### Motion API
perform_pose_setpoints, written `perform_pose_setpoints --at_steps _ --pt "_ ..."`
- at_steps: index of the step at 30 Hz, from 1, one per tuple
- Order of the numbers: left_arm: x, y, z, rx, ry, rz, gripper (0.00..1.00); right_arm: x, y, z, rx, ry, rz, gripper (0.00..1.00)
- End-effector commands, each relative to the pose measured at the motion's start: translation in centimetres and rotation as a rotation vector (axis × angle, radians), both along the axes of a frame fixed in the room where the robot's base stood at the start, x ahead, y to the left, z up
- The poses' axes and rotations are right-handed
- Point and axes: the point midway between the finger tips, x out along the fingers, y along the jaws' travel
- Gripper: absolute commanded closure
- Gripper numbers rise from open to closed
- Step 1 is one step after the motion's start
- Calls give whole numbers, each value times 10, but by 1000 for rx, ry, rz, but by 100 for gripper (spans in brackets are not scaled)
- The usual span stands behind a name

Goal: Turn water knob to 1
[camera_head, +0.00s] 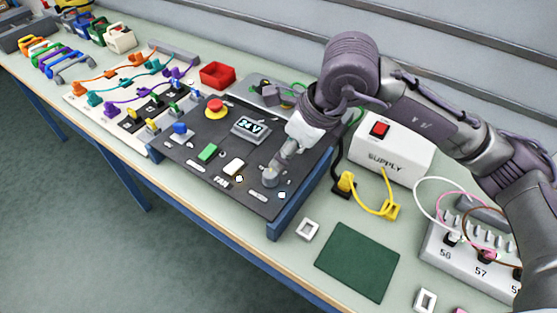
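The dark control panel (185,165) lies on the bench in the middle of the view. A small grey round knob (270,178) stands near the panel's right front corner; its label and pointer are too small to read. My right gripper (277,165), on the arm coming in from the right, points down with its fingertips at the knob and partly covers it. I cannot tell whether the fingers are closed around it or only touching. My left gripper is not in view.
The white SUPPLY box (392,152) stands to the right. A green mat (357,262) lies on the front right.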

Motion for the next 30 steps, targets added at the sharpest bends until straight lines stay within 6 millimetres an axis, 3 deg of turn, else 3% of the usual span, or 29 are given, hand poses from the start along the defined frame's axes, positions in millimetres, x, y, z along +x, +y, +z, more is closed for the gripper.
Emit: perform_pose_setpoints --at_steps 6,23,30 --pt "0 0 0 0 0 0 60 -4 -8 21 -1 0 -1 40" --pt "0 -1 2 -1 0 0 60 -5 -9 25 -1 1 0 40" --pt "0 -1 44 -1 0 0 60 -5 -8 67 -1 1 0 40"
